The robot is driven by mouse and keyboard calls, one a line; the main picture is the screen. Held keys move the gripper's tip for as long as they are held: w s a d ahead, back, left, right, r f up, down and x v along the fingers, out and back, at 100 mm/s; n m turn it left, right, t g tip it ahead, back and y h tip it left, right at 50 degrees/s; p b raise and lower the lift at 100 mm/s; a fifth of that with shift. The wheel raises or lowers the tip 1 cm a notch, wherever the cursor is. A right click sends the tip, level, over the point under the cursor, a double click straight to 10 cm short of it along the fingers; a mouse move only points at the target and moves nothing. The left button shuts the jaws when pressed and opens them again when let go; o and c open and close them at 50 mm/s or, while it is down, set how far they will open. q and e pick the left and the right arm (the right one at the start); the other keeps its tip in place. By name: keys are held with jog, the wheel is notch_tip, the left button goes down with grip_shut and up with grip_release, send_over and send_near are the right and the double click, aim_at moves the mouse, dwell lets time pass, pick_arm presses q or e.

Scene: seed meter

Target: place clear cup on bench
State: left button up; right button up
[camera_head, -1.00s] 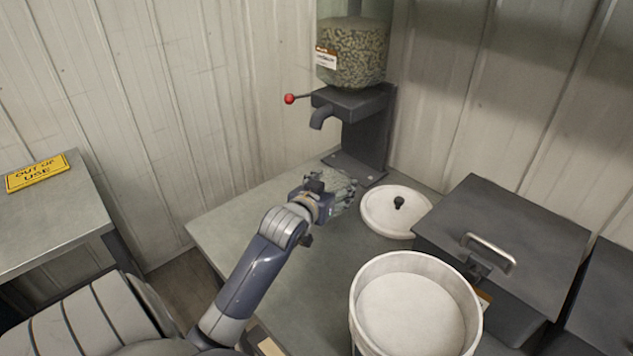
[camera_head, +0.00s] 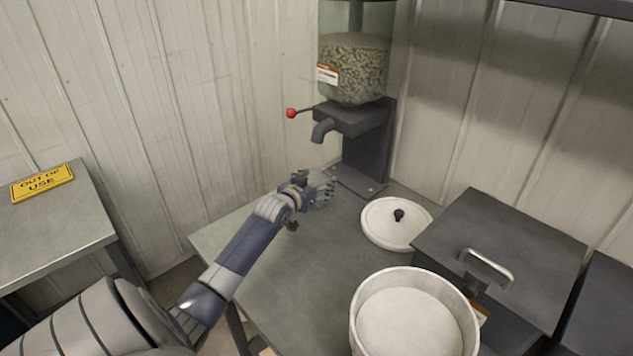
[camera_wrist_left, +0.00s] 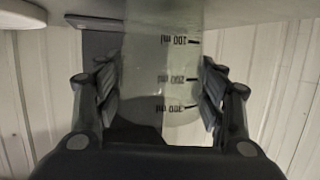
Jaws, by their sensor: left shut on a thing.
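The clear cup (camera_wrist_left: 160,85) fills the middle of the left wrist view. It is see-through, with dark ml marks that read upside down there. My left gripper (camera_wrist_left: 160,100) has a finger on each side of it and is shut on it. In the head view my left gripper (camera_head: 318,190) is low over the far part of the grey bench (camera_head: 290,265), in front of the dispenser's foot. The cup is hard to make out there. I cannot tell whether its base touches the bench. My right gripper is not in view.
The seed dispenser (camera_head: 362,125) with its spout and red-knobbed lever stands behind the gripper. A white lid (camera_head: 385,235), a white tub (camera_head: 355,315) and a dark lidded box (camera_head: 530,240) are to the right. The bench's left part is clear. Another table with a yellow sign (camera_head: 42,183) is at left.

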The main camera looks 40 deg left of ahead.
pick_arm(q)
jog(key=shift+f, duration=0.2)
jog(key=o, duration=1)
jog(key=shift+r, duration=0.2)
jog(key=v, duration=1.2)
jog(key=shift+b, duration=0.3)
jog(key=shift+d, duration=0.1)
